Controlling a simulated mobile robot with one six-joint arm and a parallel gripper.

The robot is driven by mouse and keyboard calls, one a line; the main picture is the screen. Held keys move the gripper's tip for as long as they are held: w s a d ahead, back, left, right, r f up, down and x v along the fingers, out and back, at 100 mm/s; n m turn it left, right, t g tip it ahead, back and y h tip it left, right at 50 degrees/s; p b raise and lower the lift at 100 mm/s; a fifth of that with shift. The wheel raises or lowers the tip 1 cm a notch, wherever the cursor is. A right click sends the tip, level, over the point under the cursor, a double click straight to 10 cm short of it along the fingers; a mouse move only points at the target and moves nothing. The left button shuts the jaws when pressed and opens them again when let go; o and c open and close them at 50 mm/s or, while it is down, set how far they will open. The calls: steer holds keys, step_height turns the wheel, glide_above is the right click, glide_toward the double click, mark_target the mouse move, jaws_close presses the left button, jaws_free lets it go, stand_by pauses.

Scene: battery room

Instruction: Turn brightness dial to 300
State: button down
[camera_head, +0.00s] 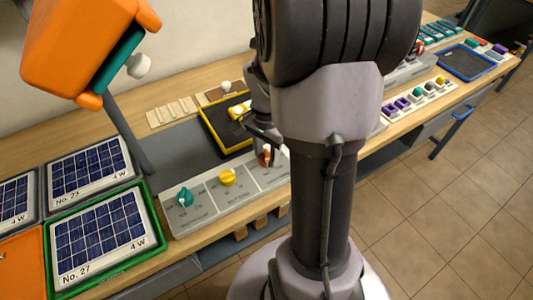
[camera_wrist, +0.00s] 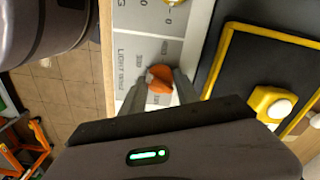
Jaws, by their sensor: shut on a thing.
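The orange dial (camera_wrist: 160,78) sits on the light-grey panel (camera_wrist: 140,48) in the wrist view, under lettering that starts "LIGHT". A white mark shows on the dial's left side. The small numbers around it are too blurred to read surely. My gripper (camera_wrist: 160,84) is shut on the dial, one finger on each side. In the head view the orange dial (camera_head: 265,156) is partly hidden by my arm, at the right of the teal knob (camera_head: 184,197) and the yellow knob (camera_head: 227,177) on the same panel.
A yellow-rimmed black tray (camera_head: 206,127) with a yellow-and-white piece (camera_head: 238,110) lies just behind the panel. Solar panels (camera_head: 95,240) stand at the left. A white switch strip (camera_head: 420,97) and a blue-rimmed tray (camera_head: 467,62) lie farther right. An orange lamp (camera_head: 85,45) overhangs the bench.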

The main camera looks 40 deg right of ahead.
mark_target(266, 154)
steer(key=shift+m, duration=0.7)
steer(key=c, duration=0.9)
jaws_free()
step_height(266, 154, up, 17)
steer(key=p, duration=0.7)
steer(key=shift+r+p, duration=0.2)
steer(key=shift+p, duration=0.1)
